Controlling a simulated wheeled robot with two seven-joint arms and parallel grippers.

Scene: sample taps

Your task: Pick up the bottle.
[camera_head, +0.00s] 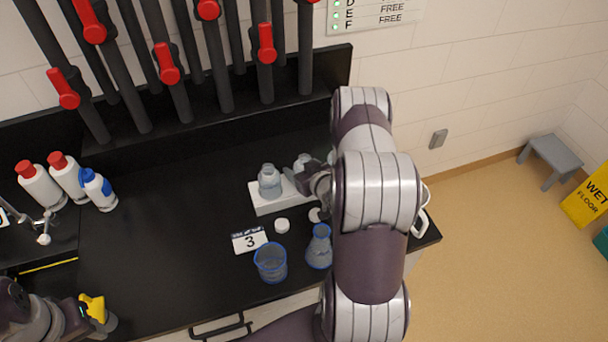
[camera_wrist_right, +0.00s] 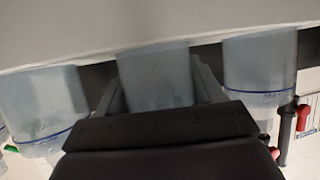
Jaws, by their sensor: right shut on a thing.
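Clear grey bottles stand on a white rack (camera_head: 268,208) on the black bench. One bottle (camera_head: 270,182) is on the rack's left end, apart from my gripper. In the right wrist view, the middle bottle (camera_wrist_right: 155,78) is between the fingers of my right gripper (camera_wrist_right: 160,92), which is shut on it, with another bottle on each side (camera_wrist_right: 42,100) (camera_wrist_right: 259,65). In the head view my right arm and gripper (camera_head: 316,178) hide part of the rack and bottles. My left arm's end shows at the lower left, its fingers unclear.
A blue-rimmed beaker (camera_head: 270,262), a flask (camera_head: 319,248), a white cap (camera_head: 282,225) and a "3" card (camera_head: 249,240) are in front of the rack. White bottles (camera_head: 68,178) stand at left. Red-handled taps (camera_head: 168,62) are behind. A yellow object (camera_head: 94,308) is at my left arm.

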